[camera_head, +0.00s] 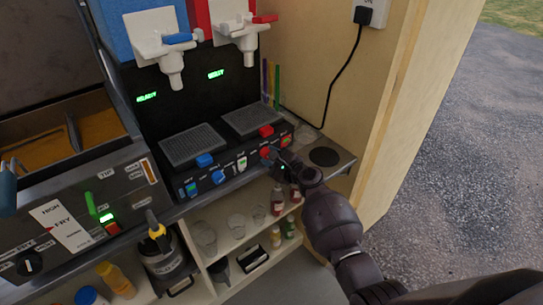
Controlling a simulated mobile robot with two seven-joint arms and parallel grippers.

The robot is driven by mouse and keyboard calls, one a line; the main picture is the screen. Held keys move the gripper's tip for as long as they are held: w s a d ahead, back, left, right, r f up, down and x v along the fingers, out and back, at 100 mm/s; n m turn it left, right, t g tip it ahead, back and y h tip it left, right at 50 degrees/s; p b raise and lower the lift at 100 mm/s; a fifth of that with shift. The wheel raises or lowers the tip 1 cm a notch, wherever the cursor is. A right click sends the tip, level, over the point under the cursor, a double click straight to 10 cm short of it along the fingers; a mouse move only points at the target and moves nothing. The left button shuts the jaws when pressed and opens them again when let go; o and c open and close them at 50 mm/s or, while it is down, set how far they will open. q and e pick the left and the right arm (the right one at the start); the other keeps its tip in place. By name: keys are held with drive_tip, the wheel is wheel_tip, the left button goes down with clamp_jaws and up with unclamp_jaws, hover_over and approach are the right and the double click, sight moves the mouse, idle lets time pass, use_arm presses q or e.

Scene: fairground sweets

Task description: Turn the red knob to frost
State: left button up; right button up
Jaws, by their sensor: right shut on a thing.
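The slush machine (170,122) has a blue tank and a red tank with white taps. Its sloped front panel carries blue controls on the left and red ones on the right. The red knob (265,153) sits low on the right half of this panel, partly hidden by my gripper. My right gripper (273,157) reaches in from the lower right and is shut on the red knob. The setting the knob points to is too small to read.
A fryer (85,195) stands at the left. Below the counter, shelves hold cups (236,226), bottles (277,200) and a grey pot (168,262). A wooden wall (310,65) with a hanging cable closes the right side. A dark round disc (324,156) lies right of my gripper.

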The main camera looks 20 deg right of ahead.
drive_tip(key=shift+m, duration=0.5)
idle(0.3)
drive_tip(key=o, duration=0.9)
drive_tip(key=shift+s+d, duration=0.1)
drive_tip(key=p+v, duration=0.1)
drive_tip(key=v, duration=0.9)
drive_tip(key=shift+s+d+p, duration=0.15)
drive_tip(key=shift+s+p, duration=0.15)
